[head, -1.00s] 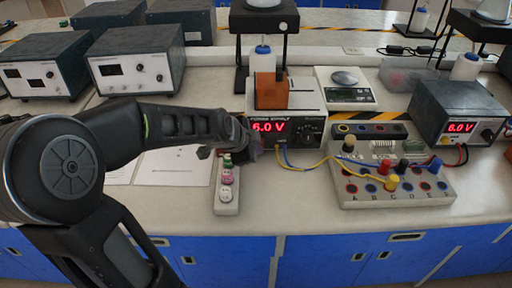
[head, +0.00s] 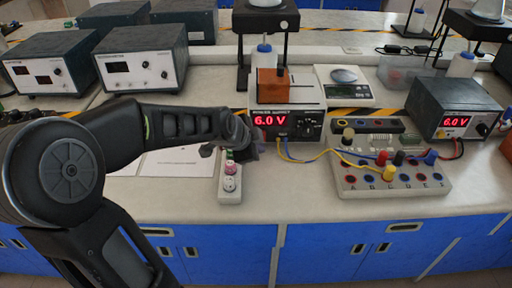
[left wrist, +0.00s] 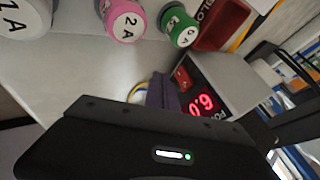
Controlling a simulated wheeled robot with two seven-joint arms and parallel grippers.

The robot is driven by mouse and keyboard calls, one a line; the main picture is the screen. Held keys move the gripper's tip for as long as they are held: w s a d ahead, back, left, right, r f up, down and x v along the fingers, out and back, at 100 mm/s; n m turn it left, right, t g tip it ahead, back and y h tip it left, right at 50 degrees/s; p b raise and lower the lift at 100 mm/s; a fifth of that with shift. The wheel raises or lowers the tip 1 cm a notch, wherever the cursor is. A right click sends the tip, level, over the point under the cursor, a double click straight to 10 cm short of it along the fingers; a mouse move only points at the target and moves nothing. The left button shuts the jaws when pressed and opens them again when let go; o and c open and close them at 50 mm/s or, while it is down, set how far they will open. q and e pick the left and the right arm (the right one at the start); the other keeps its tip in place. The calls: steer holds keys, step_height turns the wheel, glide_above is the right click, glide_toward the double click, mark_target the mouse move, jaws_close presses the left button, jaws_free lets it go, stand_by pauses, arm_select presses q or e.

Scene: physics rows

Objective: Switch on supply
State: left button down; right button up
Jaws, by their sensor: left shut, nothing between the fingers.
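The power supply (head: 288,122) stands at the middle of the bench, with a red display reading 6.0 V, dark knobs and a blue and a yellow lead at its front. Its lit display also shows upside down in the left wrist view (left wrist: 202,104). My left gripper (head: 247,150) is shut and empty, close in front of the supply's lower left front. I cannot tell whether it touches the panel. The arm hides part of the supply's left side. My right gripper is not in view.
A strip with labelled plugs (head: 230,185) lies just below my left gripper. A circuit board (head: 392,178) with coloured posts is to the right. A second supply (head: 455,108) reads 6.0 V. A brown block (head: 271,82) sits on the middle supply.

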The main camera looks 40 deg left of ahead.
arm_select(q)
steer(key=shift+s+d+r, duration=0.25)
steer(key=shift+s+d, duration=0.05)
steer(key=shift+s, duration=0.35)
steer(key=v, duration=0.8)
steer(key=shift+s+d, duration=0.15)
steer(key=shift+s, duration=0.45)
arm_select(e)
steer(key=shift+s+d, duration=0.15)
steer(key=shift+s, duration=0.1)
